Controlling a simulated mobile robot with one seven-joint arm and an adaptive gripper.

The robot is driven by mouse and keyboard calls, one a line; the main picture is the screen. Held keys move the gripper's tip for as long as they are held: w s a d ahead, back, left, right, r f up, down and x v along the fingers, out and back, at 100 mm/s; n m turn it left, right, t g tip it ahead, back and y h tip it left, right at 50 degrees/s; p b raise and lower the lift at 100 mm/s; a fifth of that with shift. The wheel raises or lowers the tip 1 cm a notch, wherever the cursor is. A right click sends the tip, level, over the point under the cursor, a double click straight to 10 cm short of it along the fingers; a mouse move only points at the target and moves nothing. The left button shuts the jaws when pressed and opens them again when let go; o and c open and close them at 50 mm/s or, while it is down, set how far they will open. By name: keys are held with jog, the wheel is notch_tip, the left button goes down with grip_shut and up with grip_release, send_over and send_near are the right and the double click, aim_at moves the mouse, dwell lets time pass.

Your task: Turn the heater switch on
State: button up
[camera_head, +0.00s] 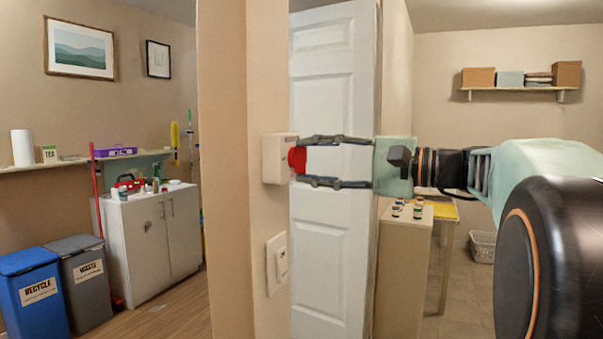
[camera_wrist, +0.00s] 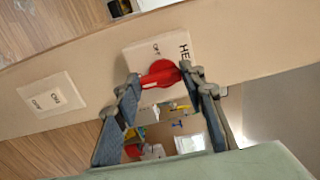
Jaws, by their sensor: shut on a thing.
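The heater switch is a white wall box (camera_head: 276,158) with a red knob (camera_head: 298,159), on the narrow end of a beige wall in the head view. In the wrist view the box (camera_wrist: 143,51) carries the letters "HE" and "OFF", partly covered, and the red knob (camera_wrist: 160,74) has a bar-shaped handle. My gripper (camera_head: 303,161) reaches in from the right, with one finger above and one below the knob. In the wrist view my gripper (camera_wrist: 163,80) has its fingertips on both sides of the red handle, shut on it. The knob's exact setting is hard to tell.
A white light switch plate (camera_head: 277,262) sits on the wall below the box; it also shows in the wrist view (camera_wrist: 47,98). A white door (camera_head: 330,240) stands behind my gripper. A cabinet with small jars (camera_head: 408,212) is below my arm.

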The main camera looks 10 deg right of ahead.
dwell(0.5)
jog(key=o, duration=1.2)
jog(key=shift+c, duration=0.2)
jog(key=shift+d, duration=0.1)
jog(key=v, duration=1.2)
